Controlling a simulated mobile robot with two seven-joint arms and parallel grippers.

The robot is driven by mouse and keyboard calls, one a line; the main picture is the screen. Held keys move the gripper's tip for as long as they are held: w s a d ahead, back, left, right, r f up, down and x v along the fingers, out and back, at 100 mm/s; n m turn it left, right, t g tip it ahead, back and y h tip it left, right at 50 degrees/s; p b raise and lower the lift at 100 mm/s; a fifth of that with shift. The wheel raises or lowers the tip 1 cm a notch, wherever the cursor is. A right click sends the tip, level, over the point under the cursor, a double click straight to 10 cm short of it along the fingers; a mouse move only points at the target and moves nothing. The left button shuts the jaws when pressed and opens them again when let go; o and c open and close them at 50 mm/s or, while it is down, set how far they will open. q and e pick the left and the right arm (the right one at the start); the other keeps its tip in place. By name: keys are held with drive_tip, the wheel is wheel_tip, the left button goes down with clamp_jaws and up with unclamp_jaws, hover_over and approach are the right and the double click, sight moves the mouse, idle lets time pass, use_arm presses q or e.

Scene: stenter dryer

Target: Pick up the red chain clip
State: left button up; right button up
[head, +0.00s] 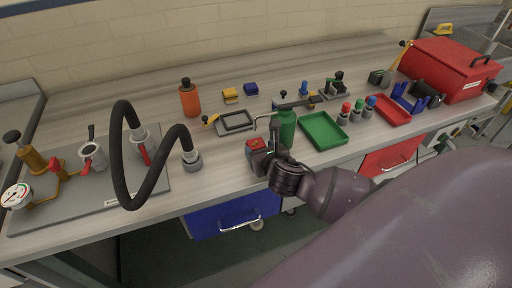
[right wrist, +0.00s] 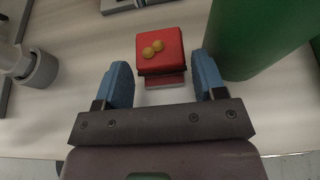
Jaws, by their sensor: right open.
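The red chain clip (right wrist: 160,50) is a small red block with two brass-coloured dots on top, standing on the bench. It shows best in the right wrist view, ahead of my right gripper (right wrist: 162,82) and roughly centred between the two blue fingertips. The fingers are apart, with nothing held. In the head view the clip (head: 257,143) lies just beyond my right gripper (head: 265,158), which hides part of it. My left gripper is not in view.
A green bottle (head: 284,130) stands close to the right of the clip. A green tray (head: 323,131) lies farther right. A grey framed device (head: 235,122) sits behind, and a black hose (head: 122,160) arches at the left. Bench (head: 212,183) surface left of the clip is clear.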

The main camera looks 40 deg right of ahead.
drive_tip(key=shift+w+d+f, duration=0.15)
drive_tip(key=shift+w+f, duration=0.15)
drive_tip(key=shift+w, duration=0.3)
drive_tip(key=shift+c, duration=0.3)
drive_tip(key=c, duration=0.8)
